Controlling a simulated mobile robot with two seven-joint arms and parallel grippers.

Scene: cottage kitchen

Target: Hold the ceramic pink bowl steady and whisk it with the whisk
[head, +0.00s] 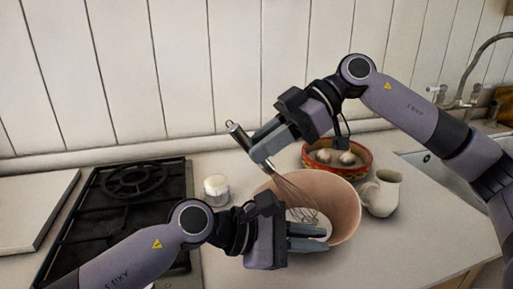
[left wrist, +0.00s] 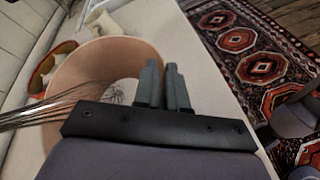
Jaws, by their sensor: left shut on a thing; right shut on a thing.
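The pink bowl (head: 343,206) stands on the counter and tilts toward me; something pale shows in its bottom. It also shows in the left wrist view (left wrist: 112,54). My left gripper (head: 308,237) is shut on the bowl's near wall, with the fingers close together at the rim in the left wrist view (left wrist: 164,88). The wires also show in the left wrist view (left wrist: 42,112). Whether they touch the bottom is unclear.
A red patterned bowl (head: 364,171) with pale round items stands behind the pink bowl. A cream jug (head: 381,194) is close on its right. A white-lidded jar (head: 216,189) and a black hob (head: 110,205) are to the left. A sink is at right.

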